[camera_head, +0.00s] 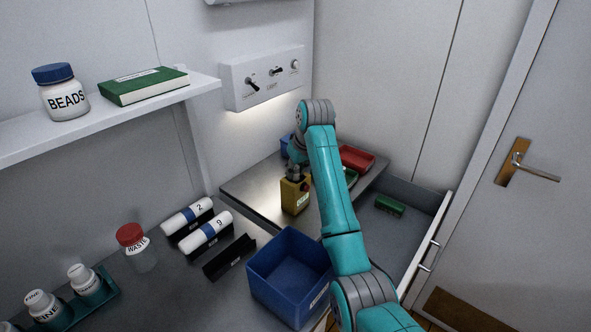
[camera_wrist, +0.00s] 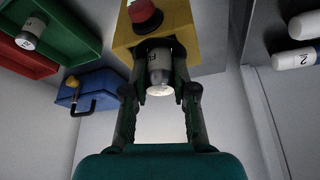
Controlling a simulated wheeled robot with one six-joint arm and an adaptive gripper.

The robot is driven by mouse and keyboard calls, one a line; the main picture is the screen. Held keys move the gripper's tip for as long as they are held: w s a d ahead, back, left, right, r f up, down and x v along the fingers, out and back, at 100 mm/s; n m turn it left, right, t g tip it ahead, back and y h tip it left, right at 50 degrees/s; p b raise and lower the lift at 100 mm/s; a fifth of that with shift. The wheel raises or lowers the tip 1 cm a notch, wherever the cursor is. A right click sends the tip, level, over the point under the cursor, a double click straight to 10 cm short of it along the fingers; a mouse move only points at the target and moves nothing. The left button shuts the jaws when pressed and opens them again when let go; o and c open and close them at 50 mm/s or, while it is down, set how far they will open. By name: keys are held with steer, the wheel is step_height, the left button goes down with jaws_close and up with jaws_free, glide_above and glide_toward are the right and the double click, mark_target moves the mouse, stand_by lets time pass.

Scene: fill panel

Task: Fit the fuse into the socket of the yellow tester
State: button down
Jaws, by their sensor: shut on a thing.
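The yellow tester (camera_head: 294,197) stands on the steel worktop, with a red button (camera_wrist: 143,14) showing in the wrist view beside its dark socket. The fuse (camera_wrist: 159,72) is a pale, labelled cylinder between the fingers of my gripper (camera_wrist: 166,88). My gripper is shut on it. The fuse's far end is at the tester's dark socket (camera_wrist: 153,44); I cannot tell how deep it sits. In the head view my gripper (camera_head: 294,174) is right at the top of the tester, and the fuse is hidden there.
A red tray (camera_head: 357,157) and a green tray (camera_wrist: 85,30) lie beside the tester; another labelled cylinder (camera_wrist: 33,30) lies in the trays. A blue padlock-like item (camera_wrist: 92,88) is near. A blue bin (camera_head: 290,270) stands in front. An open drawer (camera_head: 385,225) is at right.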

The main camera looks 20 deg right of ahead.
steer(key=shift+f, duration=0.2)
steer(key=shift+f, duration=0.15)
steer(key=c, duration=0.9)
jaws_free()
steer(key=shift+f, duration=0.1)
